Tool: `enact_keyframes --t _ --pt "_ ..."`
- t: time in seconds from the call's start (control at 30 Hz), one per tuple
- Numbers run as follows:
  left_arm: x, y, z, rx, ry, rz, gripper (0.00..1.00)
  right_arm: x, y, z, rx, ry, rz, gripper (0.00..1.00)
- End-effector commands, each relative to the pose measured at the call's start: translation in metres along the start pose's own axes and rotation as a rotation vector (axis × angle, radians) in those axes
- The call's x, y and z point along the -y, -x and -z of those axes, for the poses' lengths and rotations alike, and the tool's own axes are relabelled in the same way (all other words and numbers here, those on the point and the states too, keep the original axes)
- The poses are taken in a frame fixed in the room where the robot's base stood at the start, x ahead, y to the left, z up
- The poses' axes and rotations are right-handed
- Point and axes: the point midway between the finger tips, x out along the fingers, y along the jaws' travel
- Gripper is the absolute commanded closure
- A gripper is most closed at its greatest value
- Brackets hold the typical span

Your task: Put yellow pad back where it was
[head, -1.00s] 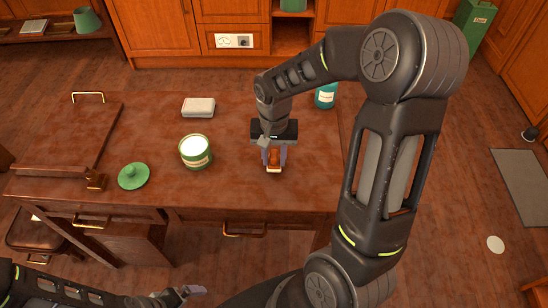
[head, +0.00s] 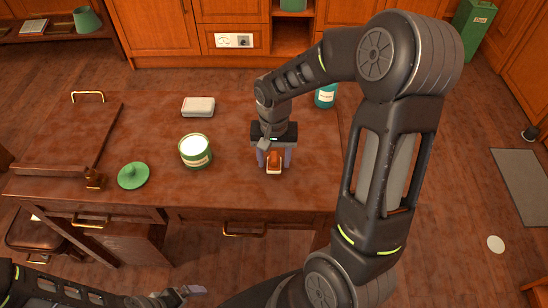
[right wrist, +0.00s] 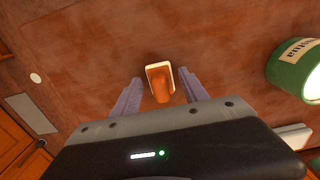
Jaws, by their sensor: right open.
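A small block with a cream-yellow base and an orange-brown top (head: 274,161), which looks like the yellow pad, sits on the brown table (head: 225,185) near its front edge. My right gripper (head: 274,158) is open around it, with one finger on each side. In the right wrist view, the pad (right wrist: 160,84) lies between the open fingers, with a gap on both sides. My left gripper (head: 190,291) is low at the front, away from the table top; its jaw opening is unclear.
A green tin (head: 196,158) stands left of the right gripper, with a green lid (head: 133,176) farther left. A white box (head: 198,107) lies behind the tin. A teal canister (head: 325,96) stands at the back right. Table space around the pad is clear.

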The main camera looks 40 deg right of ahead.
Motion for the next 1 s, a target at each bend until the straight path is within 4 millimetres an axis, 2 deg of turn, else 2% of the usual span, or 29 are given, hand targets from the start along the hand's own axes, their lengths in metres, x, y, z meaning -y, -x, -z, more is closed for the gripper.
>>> enact_keyframes --t 0.17,0.27,0.7,0.83,1.0 --pt "-0.001 0.003 0.0 0.0 0.0 0.0 0.0 0.0 0.01 0.001 -0.002 0.0 0.001 0.48" --pt "-0.001 0.003 0.0 0.0 0.0 0.0 0.0 0.0 0.024 0.001 -0.003 0.0 0.002 0.48" --pt "-0.002 0.004 0.0 0.0 0.0 0.0 0.0 0.001 0.109 0.001 -0.003 0.0 0.002 0.48" --pt "-0.002 0.004 0.0 0.0 0.0 0.0 0.0 0.0 0.121 0.0 -0.001 0.0 0.001 0.48" --pt "-0.002 0.004 0.0 0.0 0.0 0.0 0.0 0.0 0.123 0.0 0.0 0.0 0.0 0.48"
